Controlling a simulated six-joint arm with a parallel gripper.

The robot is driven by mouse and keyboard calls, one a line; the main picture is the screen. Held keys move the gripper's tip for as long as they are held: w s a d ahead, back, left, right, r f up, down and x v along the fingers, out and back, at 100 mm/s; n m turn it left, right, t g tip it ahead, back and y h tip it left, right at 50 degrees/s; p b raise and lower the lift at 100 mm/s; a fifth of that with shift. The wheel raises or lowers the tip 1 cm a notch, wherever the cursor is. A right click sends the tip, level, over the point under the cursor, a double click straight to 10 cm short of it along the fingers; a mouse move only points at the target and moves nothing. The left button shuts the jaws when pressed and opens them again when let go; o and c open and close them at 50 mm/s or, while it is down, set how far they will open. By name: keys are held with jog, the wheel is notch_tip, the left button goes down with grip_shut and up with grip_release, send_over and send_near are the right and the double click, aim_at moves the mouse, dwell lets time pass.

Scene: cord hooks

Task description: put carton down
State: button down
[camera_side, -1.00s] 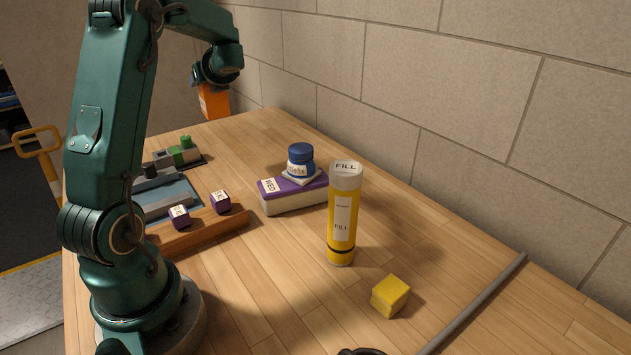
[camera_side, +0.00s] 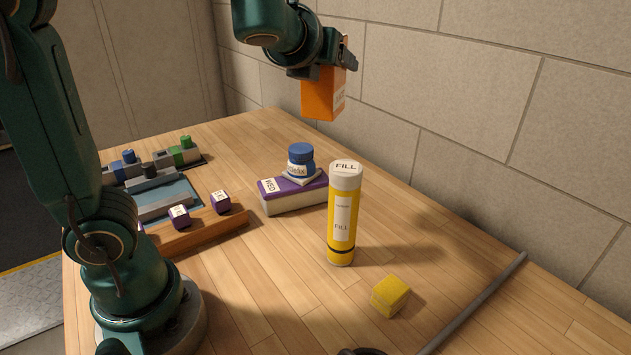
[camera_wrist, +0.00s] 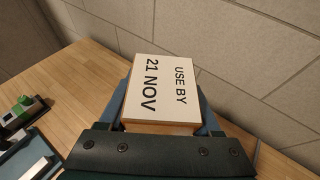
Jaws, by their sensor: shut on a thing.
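The carton (camera_side: 320,95) is an orange box with a pale label on one side. In the side view it hangs in the air under my gripper (camera_side: 326,66), above the table and near the wall. My gripper is shut on it. In the wrist view the carton (camera_wrist: 163,88) shows a white face reading "USE BY 21 NOV", between my gripper's two fingers (camera_wrist: 165,112). Its underside is hidden there.
A yellow "FILL" tube (camera_side: 342,213) stands upright on the table (camera_side: 270,290). Behind it a blue-capped jar (camera_side: 301,162) sits on a purple and white box (camera_side: 293,193). A yellow block (camera_side: 390,296) and grey rod (camera_side: 475,303) lie at right.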

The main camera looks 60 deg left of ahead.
jog(key=s+d+f+m+t+h, duration=0.1)
jog(key=s+d+f+m+h, duration=0.25)
jog(key=s+d, duration=0.2)
jog(key=s+d+f+m+t+h, duration=0.1)
jog(key=s+d+f+m+h, duration=0.2)
jog(key=d, duration=0.4)
jog(key=s+a+f+n+g+y, duration=0.3)
jog(key=s+f+n+g+y, duration=0.3)
jog(key=n+g, duration=0.6)
jog(key=s+a+f+n+g+y, duration=0.35)
jog(key=s+n+g, duration=0.65)
jog(key=n, duration=0.4)
jog(key=d+r+n+g+h, duration=0.2)
jog(key=d+n+g+h, duration=0.35)
jog(key=n+h, duration=0.9)
jog(key=w+r+n+t+h, duration=0.1)
jog(key=w+n+t+h, duration=0.6)
jog(key=n+t+h, duration=0.2)
jog(key=shift+y, duration=0.25)
jog(key=shift+s+d+f, duration=0.65)
jog(key=shift+d+f, duration=1.15)
jog(key=shift+s+d+f, duration=0.65)
jog(key=shift+d+f, duration=1.1)
jog(key=shift+f, duration=0.1)
jog(key=shift+s+d+f, duration=0.65)
jog(key=shift+d+f, duration=1.15)
